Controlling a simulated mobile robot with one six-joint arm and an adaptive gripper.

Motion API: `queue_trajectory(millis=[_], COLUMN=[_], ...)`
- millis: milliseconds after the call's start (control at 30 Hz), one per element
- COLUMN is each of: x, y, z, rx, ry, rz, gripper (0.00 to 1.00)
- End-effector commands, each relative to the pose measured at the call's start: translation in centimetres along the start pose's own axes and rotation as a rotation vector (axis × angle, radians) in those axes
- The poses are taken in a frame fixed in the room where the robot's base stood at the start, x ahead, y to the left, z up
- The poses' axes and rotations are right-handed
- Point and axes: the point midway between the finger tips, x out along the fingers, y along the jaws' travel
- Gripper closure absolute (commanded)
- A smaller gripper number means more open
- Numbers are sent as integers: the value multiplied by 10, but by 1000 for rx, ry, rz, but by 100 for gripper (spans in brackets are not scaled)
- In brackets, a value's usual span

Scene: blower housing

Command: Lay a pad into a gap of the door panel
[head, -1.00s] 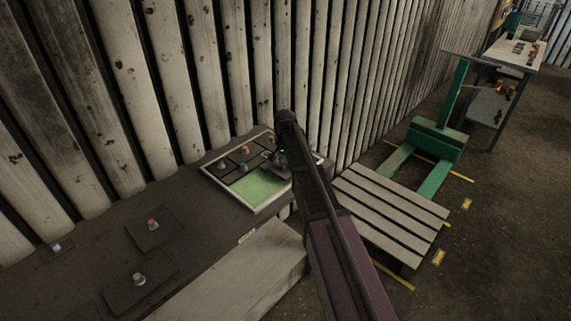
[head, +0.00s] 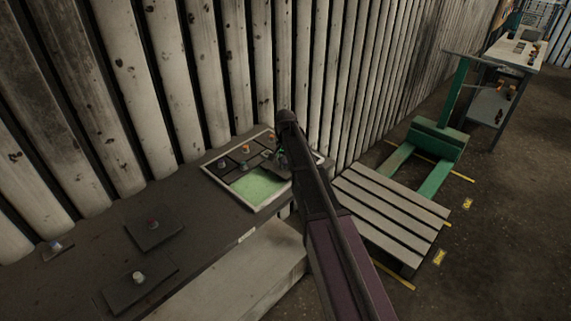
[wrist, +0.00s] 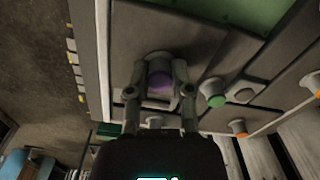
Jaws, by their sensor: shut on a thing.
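The door panel (head: 226,189) lies on the dark bench with a pale frame around several dark pads with coloured knobs. A bare green gap (head: 258,187) shows at its near side, and also at the top of the wrist view (wrist: 245,12). My gripper (wrist: 160,85) is shut on the purple knob (wrist: 160,78) of a dark grey pad (wrist: 190,40). This pad is at the panel, beside the pale frame edge; I cannot tell whether it lies flush. In the head view my arm hides most of the gripper and held pad.
Loose pads lie on the bench (head: 205,222): one with a red knob (head: 168,233), one with a pale knob (head: 120,292), one at far left (head: 66,243). A slatted wall rises behind. A pallet (head: 388,215) and green lift (head: 437,140) stand right.

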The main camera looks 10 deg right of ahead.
Motion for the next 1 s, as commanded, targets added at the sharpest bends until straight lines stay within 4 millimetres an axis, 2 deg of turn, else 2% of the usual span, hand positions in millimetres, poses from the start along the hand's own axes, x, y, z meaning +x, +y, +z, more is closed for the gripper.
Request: queue_trajectory(millis=[1000], x=[8], y=[1], z=[-1], rx=[1], ry=[0], rz=[0], gripper=[100])
